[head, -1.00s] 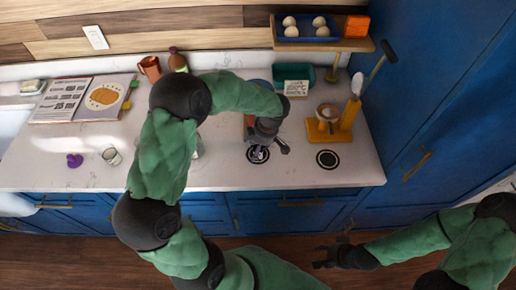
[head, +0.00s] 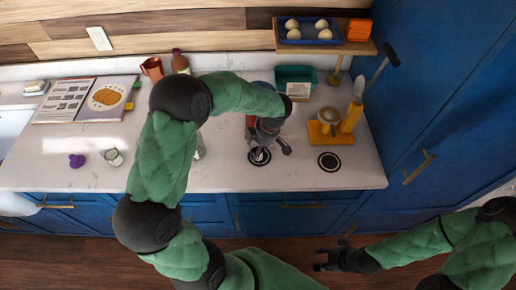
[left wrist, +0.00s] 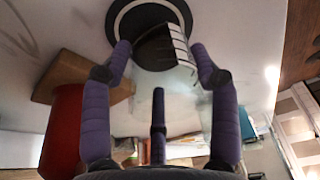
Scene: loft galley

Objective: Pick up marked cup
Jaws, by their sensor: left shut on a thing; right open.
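A cup-like thing with a dark side and pale stripes (left wrist: 178,46) shows between my left fingers in the left wrist view. It is at a black ring mark (left wrist: 124,22) on the white counter. My left gripper (left wrist: 160,62) is shut on it, one purple finger on each side. In the head view my left gripper (head: 261,152) is low over the black ring, and only a small pale purple bit of the held thing shows. Whether it touches the counter is unclear. My right gripper (head: 317,258) is open and empty, in front of the counter.
A yellow stand (head: 348,124) with a pale cup, a teal bin (head: 295,76), a terracotta mug (head: 152,67), a bottle (head: 179,60), an open book (head: 85,98), a glass (head: 114,157) and a purple object (head: 77,160) stand around.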

